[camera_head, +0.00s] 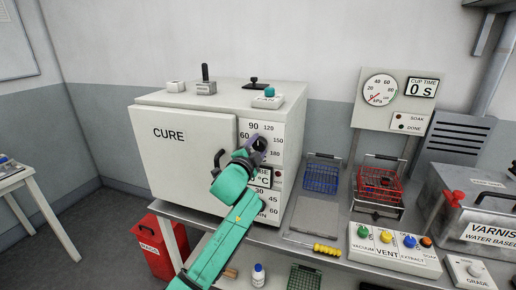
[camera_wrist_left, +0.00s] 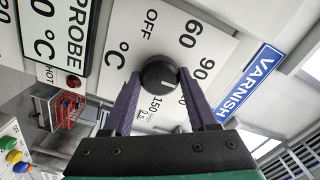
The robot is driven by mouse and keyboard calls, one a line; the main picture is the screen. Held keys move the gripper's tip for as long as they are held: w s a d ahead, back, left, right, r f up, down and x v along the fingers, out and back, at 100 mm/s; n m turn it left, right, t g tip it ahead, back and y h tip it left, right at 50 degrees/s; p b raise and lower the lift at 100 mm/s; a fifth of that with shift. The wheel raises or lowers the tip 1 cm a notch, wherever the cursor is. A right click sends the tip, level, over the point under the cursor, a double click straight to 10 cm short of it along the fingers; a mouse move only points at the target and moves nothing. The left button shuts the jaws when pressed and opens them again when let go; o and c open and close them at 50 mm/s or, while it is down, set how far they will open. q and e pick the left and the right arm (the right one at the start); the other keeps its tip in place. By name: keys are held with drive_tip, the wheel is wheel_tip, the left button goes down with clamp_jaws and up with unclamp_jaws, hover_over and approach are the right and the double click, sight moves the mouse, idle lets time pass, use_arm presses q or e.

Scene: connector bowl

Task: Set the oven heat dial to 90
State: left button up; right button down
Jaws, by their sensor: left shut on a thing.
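The white CURE oven (camera_head: 190,150) stands on the bench, and its heat dial is at the upper right of its front. In the left wrist view the dial is a round black knob (camera_wrist_left: 159,73) on a white scale (camera_wrist_left: 186,55) with OFF, 60, 90 and 150 readable. My left gripper (camera_head: 259,146) is at the dial; its purple fingers (camera_wrist_left: 160,82) are shut on the knob's two sides. A pale mark on the knob points down-right in the wrist view, away from 90, towards the part of the scale hidden by the right finger. My right gripper is not in view.
A display in °C (camera_head: 264,179) and a lower timer dial (camera_head: 262,204) sit below the heat dial. The oven's door handle (camera_head: 218,160) is just left. Blue (camera_head: 321,178) and red (camera_head: 380,186) wire baskets stand to the right on the bench.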

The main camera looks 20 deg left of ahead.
use_arm(q)
drive_tip(key=shift+f+n, duration=0.15)
drive_tip(key=shift+n, duration=2.05)
drive_tip(key=o, duration=1.4)
drive_tip(key=shift+s, duration=0.1)
drive_tip(key=s+b, duration=0.1)
drive_tip(key=s, duration=0.3)
drive_tip(key=s+b, duration=0.1)
drive_tip(key=s, duration=0.4)
drive_tip(key=s+a+b, duration=0.1)
drive_tip(key=s+b, duration=0.1)
drive_tip(key=s, duration=0.3)
drive_tip(key=shift+s, duration=0.2)
